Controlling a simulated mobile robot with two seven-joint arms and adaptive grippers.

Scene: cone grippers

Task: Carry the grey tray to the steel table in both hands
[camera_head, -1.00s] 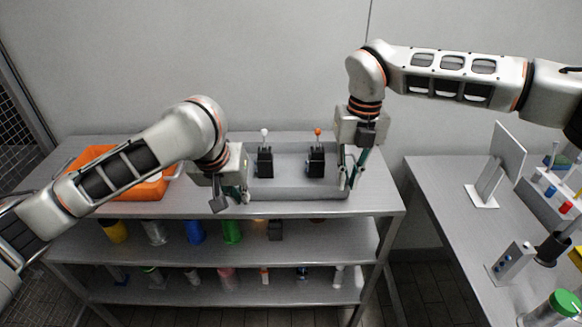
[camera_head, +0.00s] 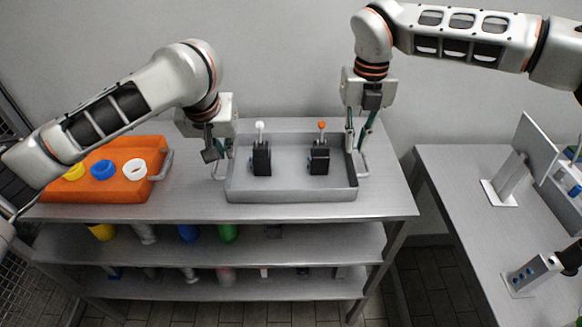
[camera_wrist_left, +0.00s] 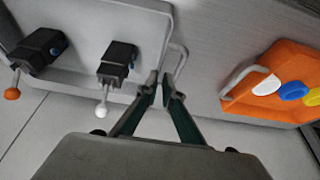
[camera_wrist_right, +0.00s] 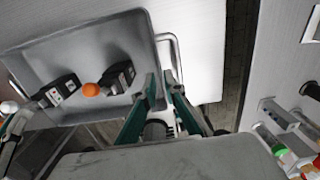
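The grey tray (camera_head: 292,195) sits on the top of a steel rack in the head view, carrying two black joystick boxes, one with a white knob (camera_head: 261,158) and one with an orange knob (camera_head: 319,158). My left gripper (camera_head: 221,151) is at the tray's left handle (camera_head: 216,172); its fingertips show a narrow gap in the left wrist view (camera_wrist_left: 160,82). My right gripper (camera_head: 357,147) is at the right handle (camera_head: 365,166), its fingers apart beside the tray wall. It also shows in the right wrist view (camera_wrist_right: 160,83). Neither gripper visibly clamps its handle. The steel table (camera_head: 455,200) stands right.
An orange tray (camera_head: 110,192) with coloured cups stands left on the rack. The rack's lower shelves (camera_head: 300,240) hold several containers. The steel table bears an upright panel (camera_head: 535,148) and a control box (camera_head: 534,273). A floor gap separates rack and table.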

